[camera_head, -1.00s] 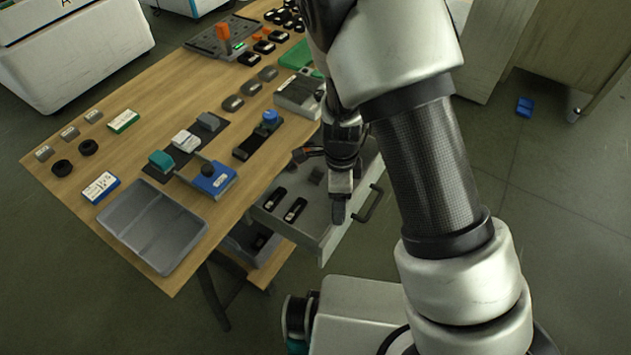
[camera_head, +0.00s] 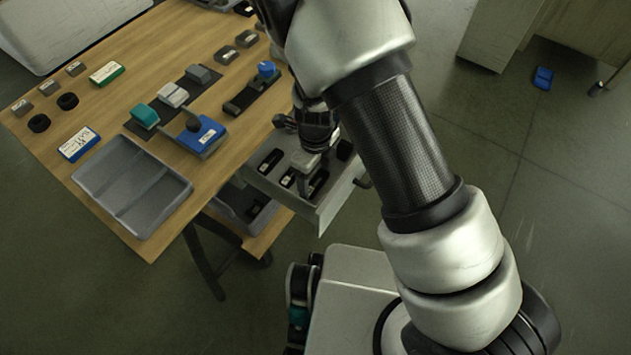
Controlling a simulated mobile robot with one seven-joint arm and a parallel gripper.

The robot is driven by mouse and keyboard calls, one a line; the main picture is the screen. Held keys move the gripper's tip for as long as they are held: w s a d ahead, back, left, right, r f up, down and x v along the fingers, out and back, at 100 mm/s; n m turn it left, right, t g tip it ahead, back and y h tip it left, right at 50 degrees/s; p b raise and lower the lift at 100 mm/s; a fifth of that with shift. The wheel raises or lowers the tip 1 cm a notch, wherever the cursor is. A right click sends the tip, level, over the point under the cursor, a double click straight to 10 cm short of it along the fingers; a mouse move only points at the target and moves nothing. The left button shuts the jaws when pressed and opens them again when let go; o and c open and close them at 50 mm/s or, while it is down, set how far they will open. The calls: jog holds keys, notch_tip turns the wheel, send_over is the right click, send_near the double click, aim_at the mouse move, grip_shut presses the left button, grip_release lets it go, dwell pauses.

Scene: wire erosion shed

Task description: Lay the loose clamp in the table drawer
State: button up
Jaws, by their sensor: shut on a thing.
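The table drawer (camera_head: 330,208) stands pulled out under the right edge of the table. Dark pieces with pale labels lie in it, one towards its back left (camera_head: 270,160) and one nearer the middle (camera_head: 288,179). My gripper (camera_head: 305,182) points down into the drawer area, among these pieces. It is shut on the loose clamp, which is small, dark and mostly hidden by the fingers. I cannot tell whether the clamp touches the drawer floor. A dark piece with a pale mark (camera_head: 318,184) shows right beside the fingertips.
A grey divided tray (camera_head: 132,187) sits at the table's near corner. A blue block (camera_head: 200,135) and a blue-knobbed black fixture (camera_head: 250,90) stand on the table near the drawer. A small blue object (camera_head: 543,78) lies on the floor.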

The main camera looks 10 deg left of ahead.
notch_tip(320, 180, down, 2)
jog(key=shift+f, duration=0.1)
jog(key=o, duration=1.3)
notch_tip(320, 180, up, 12)
jog(key=p, duration=0.4)
jog(key=shift+r, duration=0.2)
